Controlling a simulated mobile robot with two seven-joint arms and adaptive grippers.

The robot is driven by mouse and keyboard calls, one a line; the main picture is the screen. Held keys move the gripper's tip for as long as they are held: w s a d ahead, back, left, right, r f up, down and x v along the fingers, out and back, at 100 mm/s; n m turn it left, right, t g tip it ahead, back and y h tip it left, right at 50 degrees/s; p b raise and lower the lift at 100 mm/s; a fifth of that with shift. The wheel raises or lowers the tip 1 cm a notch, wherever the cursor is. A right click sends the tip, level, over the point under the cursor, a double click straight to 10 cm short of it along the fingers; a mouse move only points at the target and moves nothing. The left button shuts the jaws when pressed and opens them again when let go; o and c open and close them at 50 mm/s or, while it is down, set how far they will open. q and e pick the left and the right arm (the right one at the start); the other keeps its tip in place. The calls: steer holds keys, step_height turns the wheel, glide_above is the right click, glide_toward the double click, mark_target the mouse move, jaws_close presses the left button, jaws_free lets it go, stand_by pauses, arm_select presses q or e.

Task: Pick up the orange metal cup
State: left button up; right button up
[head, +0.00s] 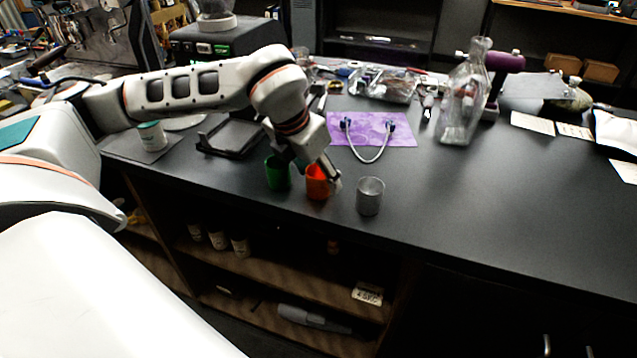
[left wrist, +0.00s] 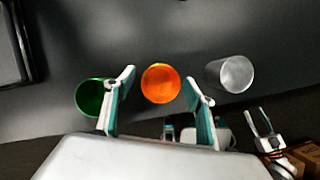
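The orange metal cup (head: 318,183) stands upright on the dark counter, between a green cup (head: 277,174) on its left and a silver cup (head: 369,196) on its right. My left gripper (head: 318,172) is at the orange cup in the head view and partly covers it. In the left wrist view the gripper (left wrist: 160,92) is open, with one finger on each side of the orange cup (left wrist: 161,83). Gaps show between the fingers and the cup. The left finger is close to the green cup (left wrist: 90,97). The silver cup (left wrist: 231,74) is apart on the right.
A purple mat (head: 372,129) with a white tube lies behind the cups. A glass flask (head: 463,100) stands at the back right. A black tray (head: 232,138) is at the left.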

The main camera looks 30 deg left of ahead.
arm_select(q)
steer(key=c, duration=1.1)
steer(key=shift+o, duration=0.2)
steer(key=shift+r, duration=0.1)
